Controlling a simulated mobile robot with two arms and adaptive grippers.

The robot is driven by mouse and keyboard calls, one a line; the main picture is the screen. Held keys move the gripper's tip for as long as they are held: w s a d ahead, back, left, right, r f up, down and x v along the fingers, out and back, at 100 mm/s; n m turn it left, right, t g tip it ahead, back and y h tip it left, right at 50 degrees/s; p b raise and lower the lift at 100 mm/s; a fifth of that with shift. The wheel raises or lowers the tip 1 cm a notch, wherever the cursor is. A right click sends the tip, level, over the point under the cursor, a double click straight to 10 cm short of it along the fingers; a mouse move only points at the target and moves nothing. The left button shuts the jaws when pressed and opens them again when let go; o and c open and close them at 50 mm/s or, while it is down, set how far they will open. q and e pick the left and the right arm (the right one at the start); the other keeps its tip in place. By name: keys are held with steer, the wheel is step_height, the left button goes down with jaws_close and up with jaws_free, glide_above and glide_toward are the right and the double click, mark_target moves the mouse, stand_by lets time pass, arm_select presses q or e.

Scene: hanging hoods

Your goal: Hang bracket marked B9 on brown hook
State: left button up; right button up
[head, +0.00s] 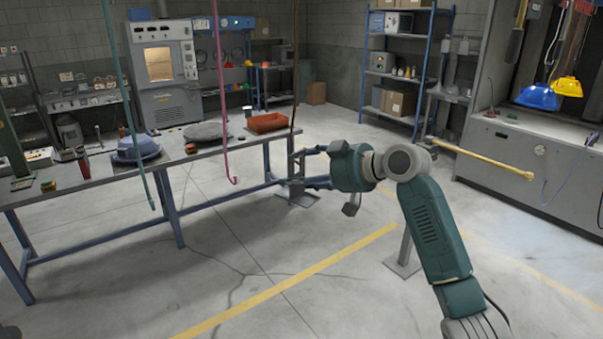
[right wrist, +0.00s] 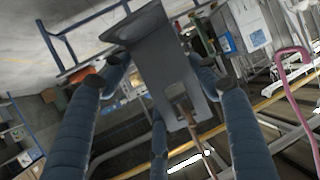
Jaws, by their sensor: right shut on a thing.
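My right gripper (head: 299,169) reaches left in the head view, beyond the end of the table. In the right wrist view its blue fingers (right wrist: 168,95) are shut on a grey bracket (right wrist: 157,62), a flat plate with a flared end and a hole near its other end. The brown hook (head: 297,70) hangs as a long thin rod from above, down to the gripper. In the right wrist view its brown end (right wrist: 187,118) shows at the plate's hole; I cannot tell whether it passes through. No B9 mark is readable. My left gripper is out of view.
A pink hook (head: 222,90) and a teal hook (head: 131,100) hang to the left. The table (head: 105,187) carries a blue hood (head: 138,150), a grey disc-like piece (head: 207,131) and a red tray (head: 267,122). A yellow bar (head: 485,160) stands out at right.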

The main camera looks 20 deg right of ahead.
steer(key=shift+f, duration=0.45)
stand_by(0.3)
steer(key=o, duration=1.6)
steer(key=shift+c, duration=0.2)
steer(key=shift+o, duration=0.4)
steer(key=shift+f, duration=0.15)
steer(key=v, duration=1.2)
